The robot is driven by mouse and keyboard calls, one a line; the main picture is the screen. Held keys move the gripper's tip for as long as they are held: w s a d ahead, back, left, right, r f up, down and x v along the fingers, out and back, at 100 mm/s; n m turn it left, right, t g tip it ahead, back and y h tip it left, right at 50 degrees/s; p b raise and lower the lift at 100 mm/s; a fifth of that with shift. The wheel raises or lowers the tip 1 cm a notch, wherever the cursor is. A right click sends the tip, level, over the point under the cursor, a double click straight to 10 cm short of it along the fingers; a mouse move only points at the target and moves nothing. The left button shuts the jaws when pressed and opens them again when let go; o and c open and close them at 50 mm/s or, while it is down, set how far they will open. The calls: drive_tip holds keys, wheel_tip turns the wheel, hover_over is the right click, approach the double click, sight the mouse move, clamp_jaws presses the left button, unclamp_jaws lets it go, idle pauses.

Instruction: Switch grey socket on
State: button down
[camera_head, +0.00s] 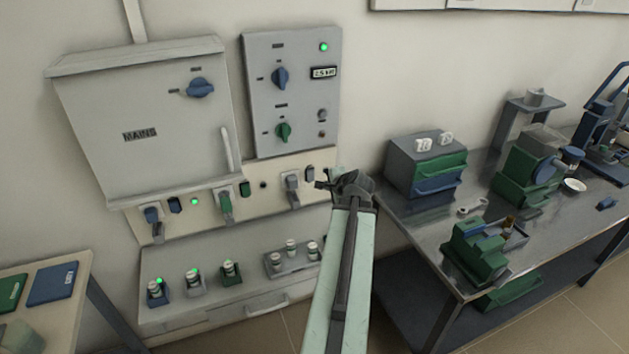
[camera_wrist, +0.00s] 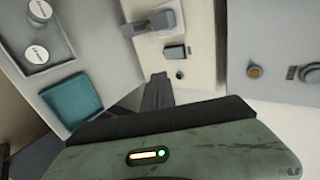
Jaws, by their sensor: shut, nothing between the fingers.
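The cream socket strip (camera_head: 270,205) runs along the wall under the mains box. Its grey socket holds a grey plug (camera_head: 292,186), with a dark rocker switch (camera_head: 310,173) just right of it. In the wrist view the grey plug (camera_wrist: 158,20) is at the top, the dark switch (camera_wrist: 175,52) below it, and a small dark, unlit lamp (camera_wrist: 180,75) below that. My gripper (camera_head: 322,184) is shut and empty at the strip's right end. In the wrist view its narrow fingers (camera_wrist: 158,80) are close to the lamp and switch; contact cannot be told.
Blue (camera_head: 152,214) and green (camera_head: 224,203) plugs sit farther left; a green lamp (camera_head: 195,201) is lit between them. A control panel (camera_head: 291,95) hangs above. A shelf (camera_head: 205,305) with several jars is below. A metal bench (camera_head: 420,225) with equipment stands right.

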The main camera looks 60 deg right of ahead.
drive_tip(key=b, duration=0.6)
approach(311, 180)
wheel_tip(311, 180, down, 4)
drive_tip(key=w+d, duration=0.1)
drive_tip(key=w, duration=0.1)
drive_tip(key=w+d, duration=0.2)
drive_tip(key=shift+r, duration=0.1)
